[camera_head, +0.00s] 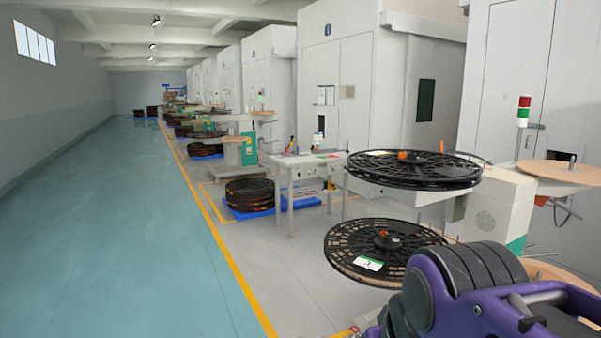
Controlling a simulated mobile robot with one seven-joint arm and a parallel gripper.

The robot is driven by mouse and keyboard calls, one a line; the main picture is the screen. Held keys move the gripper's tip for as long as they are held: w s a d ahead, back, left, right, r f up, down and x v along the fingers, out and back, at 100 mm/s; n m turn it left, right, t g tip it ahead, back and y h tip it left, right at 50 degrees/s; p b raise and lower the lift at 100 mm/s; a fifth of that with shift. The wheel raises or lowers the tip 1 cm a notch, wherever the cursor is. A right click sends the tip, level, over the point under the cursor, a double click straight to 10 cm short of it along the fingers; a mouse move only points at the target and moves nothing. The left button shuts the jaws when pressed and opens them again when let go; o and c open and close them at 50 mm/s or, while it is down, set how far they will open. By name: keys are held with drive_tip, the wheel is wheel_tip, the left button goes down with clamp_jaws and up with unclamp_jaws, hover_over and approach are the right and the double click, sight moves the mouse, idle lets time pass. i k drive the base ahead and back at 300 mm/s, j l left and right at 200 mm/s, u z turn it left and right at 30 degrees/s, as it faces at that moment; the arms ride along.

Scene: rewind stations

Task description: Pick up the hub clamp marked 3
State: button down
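No hub clamp with a readable 3 shows in the head view. A small orange piece (403,155) sits at the middle of the upper black spoked reel (370,177). A dark hub with an orange top (384,238) sits at the middle of the lower black reel (345,262). I cannot tell whether either is a hub clamp, and no number on them is legible. My purple and dark grey arm (425,295) fills the lower right corner and hides part of the station there. My gripper is not in the picture.
A grey work table (305,162) with small items stands behind the reels. Stacked reels (250,193) lie on a blue pallet (275,209) left of it. A beige and green machine (496,205) stands at right. The teal floor (110,230) left of the yellow line is clear.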

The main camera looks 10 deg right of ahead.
sight(412, 158)
drive_tip(key=i+z, duration=0.1)
drive_tip(key=z, duration=0.3)
drive_tip(key=i+z, duration=0.1)
drive_tip(key=z, duration=0.3)
drive_tip(key=i+j+u, duration=0.35)
drive_tip(key=i, duration=0.2)
drive_tip(key=i+u, duration=0.35)
drive_tip(key=i, duration=0.2)
drive_tip(key=i+j+z, duration=0.1)
drive_tip(key=i+z, duration=0.25)
drive_tip(key=z, duration=0.15)
drive_tip(key=i+j+z, duration=0.25)
drive_tip(key=z, duration=0.2)
drive_tip(key=i+j, duration=0.05)
drive_tip(key=i, duration=0.05)
